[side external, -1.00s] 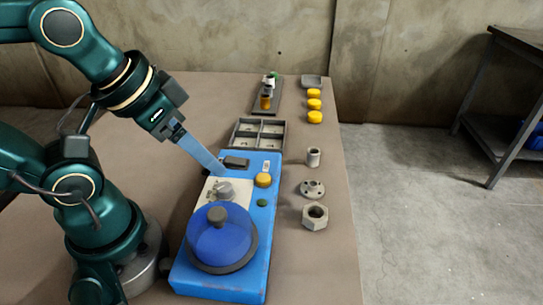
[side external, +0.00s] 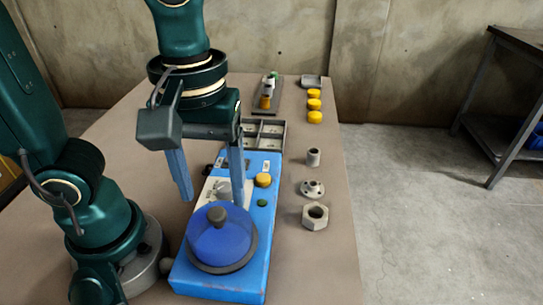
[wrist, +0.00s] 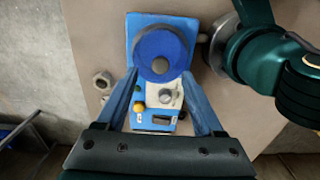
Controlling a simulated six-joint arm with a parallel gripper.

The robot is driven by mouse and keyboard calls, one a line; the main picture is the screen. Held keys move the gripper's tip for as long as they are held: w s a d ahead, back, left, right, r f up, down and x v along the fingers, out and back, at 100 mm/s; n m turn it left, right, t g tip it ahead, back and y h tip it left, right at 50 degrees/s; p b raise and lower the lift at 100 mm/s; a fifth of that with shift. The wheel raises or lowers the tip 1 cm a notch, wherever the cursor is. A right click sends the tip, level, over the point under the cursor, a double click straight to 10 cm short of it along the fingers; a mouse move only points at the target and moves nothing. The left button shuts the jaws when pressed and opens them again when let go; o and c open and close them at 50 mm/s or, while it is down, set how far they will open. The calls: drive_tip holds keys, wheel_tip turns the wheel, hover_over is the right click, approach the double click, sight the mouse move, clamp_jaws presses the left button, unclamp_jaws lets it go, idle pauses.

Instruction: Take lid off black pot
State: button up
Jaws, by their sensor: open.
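A blue dome-shaped lid (side external: 225,245) with a grey-brown knob (side external: 217,214) sits on a dark round base on the near end of a blue box (side external: 262,225). No plainly black pot shows; only a dark rim is visible below the dome. My gripper (side external: 212,203) is open and empty, pointing down, with its two blue fingers spread apart above the box, near the lid. In the wrist view the lid (wrist: 150,45) and its knob (wrist: 160,66) lie between and just beyond the fingertips (wrist: 160,77).
The box also carries a yellow knob (side external: 263,180), a green button (side external: 262,202) and a pale plate with a grey fitting. A hex nut (side external: 315,217), flange (side external: 312,189) and short tube (side external: 313,157) stand right of it. A divided tray (side external: 268,130) and yellow pieces (side external: 315,117) are farther back.

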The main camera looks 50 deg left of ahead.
sight(216, 213)
drive_tip(key=shift+f, duration=2)
clamp_jaws()
